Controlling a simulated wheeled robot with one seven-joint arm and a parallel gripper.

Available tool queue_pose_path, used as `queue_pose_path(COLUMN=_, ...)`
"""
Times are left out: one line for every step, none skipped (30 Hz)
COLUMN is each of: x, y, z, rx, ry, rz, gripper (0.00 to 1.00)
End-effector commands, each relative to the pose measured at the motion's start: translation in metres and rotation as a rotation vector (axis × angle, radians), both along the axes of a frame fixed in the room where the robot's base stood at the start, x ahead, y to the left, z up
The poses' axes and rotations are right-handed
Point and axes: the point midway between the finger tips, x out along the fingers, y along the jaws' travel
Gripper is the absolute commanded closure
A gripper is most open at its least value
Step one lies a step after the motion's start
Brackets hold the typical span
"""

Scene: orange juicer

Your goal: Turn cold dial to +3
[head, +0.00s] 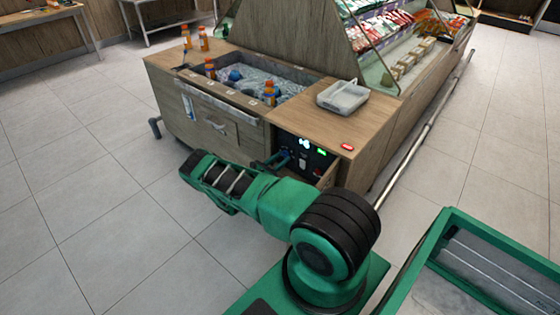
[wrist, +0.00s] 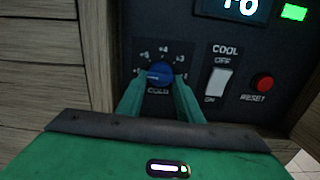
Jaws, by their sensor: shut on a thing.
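The blue cold dial (wrist: 159,73) sits on a black control panel (wrist: 205,45), with small plus-numbers in an arc above it and the word COLD below. The numbers are too small to read surely, and I cannot tell exactly where the dial points. My gripper (wrist: 158,82) is shut on the dial, one green finger on each side of its lower part. In the head view my gripper (head: 280,160) reaches the panel (head: 305,155) at the cabinet's front, where my wrist partly hides it.
Right of the dial are a white COOL switch (wrist: 218,82) and a red reset button (wrist: 262,82). A display (wrist: 238,6) above is cut off; a green light (wrist: 293,12) glows beside it. Wooden walls flank the panel. A grey tray (head: 343,96) stands on the counter.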

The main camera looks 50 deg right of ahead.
Motion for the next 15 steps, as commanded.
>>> queue_pose_path(x=0.0022, y=0.0011, z=0.0002, rx=0.002, ry=-0.018, rz=0.005, gripper=0.90)
queue_pose_path(x=0.0024, y=0.0011, z=0.0003, rx=0.003, ry=-0.033, rz=0.005, gripper=0.90)
queue_pose_path(x=0.0026, y=0.0011, z=0.0006, rx=0.004, ry=-0.054, rz=0.005, gripper=0.90)
queue_pose_path(x=0.0027, y=0.0010, z=0.0008, rx=0.005, ry=-0.073, rz=0.005, gripper=0.90)
queue_pose_path(x=0.0028, y=0.0011, z=0.0009, rx=0.006, ry=-0.093, rz=0.005, gripper=0.90)
queue_pose_path(x=0.0028, y=0.0011, z=0.0009, rx=0.008, ry=-0.122, rz=0.005, gripper=0.90)
queue_pose_path(x=0.0029, y=0.0012, z=0.0007, rx=0.011, ry=-0.144, rz=0.004, gripper=0.90)
queue_pose_path(x=0.0031, y=0.0013, z=0.0006, rx=0.013, ry=-0.169, rz=0.005, gripper=0.90)
queue_pose_path(x=0.0035, y=0.0014, z=0.0007, rx=0.015, ry=-0.202, rz=0.006, gripper=0.90)
queue_pose_path(x=0.0039, y=0.0015, z=0.0011, rx=0.017, ry=-0.229, rz=0.007, gripper=0.90)
queue_pose_path(x=0.0039, y=0.0016, z=0.0012, rx=0.020, ry=-0.257, rz=0.007, gripper=0.90)
queue_pose_path(x=0.0040, y=0.0018, z=0.0010, rx=0.022, ry=-0.295, rz=0.006, gripper=0.90)
queue_pose_path(x=0.0039, y=0.0018, z=0.0008, rx=0.026, ry=-0.324, rz=0.006, gripper=0.90)
queue_pose_path(x=0.0039, y=0.0017, z=0.0007, rx=0.028, ry=-0.353, rz=0.005, gripper=0.90)
queue_pose_path(x=0.0040, y=0.0015, z=0.0009, rx=0.031, ry=-0.391, rz=0.005, gripper=0.90)
